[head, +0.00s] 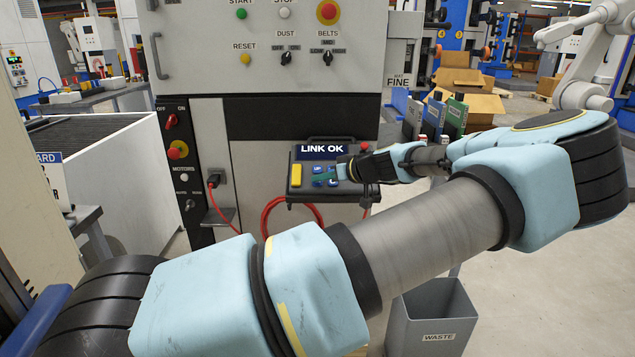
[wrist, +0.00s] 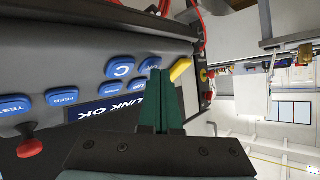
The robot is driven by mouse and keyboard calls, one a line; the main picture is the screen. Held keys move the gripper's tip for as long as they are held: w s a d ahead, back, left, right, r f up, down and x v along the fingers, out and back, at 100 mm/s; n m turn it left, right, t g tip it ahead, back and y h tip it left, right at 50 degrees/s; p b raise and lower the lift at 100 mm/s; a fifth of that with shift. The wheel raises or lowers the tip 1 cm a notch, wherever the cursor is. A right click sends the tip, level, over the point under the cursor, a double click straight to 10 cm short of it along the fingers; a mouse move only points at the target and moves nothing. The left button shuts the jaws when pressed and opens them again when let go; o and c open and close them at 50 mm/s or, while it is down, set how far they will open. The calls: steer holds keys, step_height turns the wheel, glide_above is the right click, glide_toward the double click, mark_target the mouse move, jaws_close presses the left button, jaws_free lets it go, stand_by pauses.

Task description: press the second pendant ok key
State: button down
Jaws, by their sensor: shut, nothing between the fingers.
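The pendant (head: 292,190) is a dark box on the front of the grey machine, and its screen (head: 322,149) reads LINK OK. It has blue keys, a yellow key (head: 296,174) and a red mushroom button (head: 365,146). In the wrist view the blue keys include C (wrist: 121,67), FEED (wrist: 63,97) and TEST (wrist: 14,105). A blue key (wrist: 150,63) at the fingertips is partly hidden, and I cannot read its label. My gripper (head: 322,181) is shut and empty, its green fingertips (wrist: 158,73) over the key area beside the yellow key (wrist: 181,69). I cannot tell whether they touch a key.
A red cable (head: 268,213) hangs below the pendant. The machine panel (head: 265,80) with knobs and buttons rises behind it. A grey waste bin (head: 430,310) stands on the floor at lower right. Binders (head: 455,118) and cardboard boxes (head: 480,103) are behind my arm.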

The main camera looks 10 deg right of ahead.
steer(key=shift+s+r, duration=0.35)
steer(key=shift+r, duration=0.25)
steer(key=shift+r, duration=0.1)
steer(key=r+p, duration=0.1)
steer(key=s+r+p, duration=0.1)
steer(key=s+r, duration=0.1)
steer(key=r, duration=0.1)
steer(key=shift+s+a+p, duration=0.2)
steer(key=shift+a+p, duration=0.1)
steer(key=shift+p, duration=0.1)
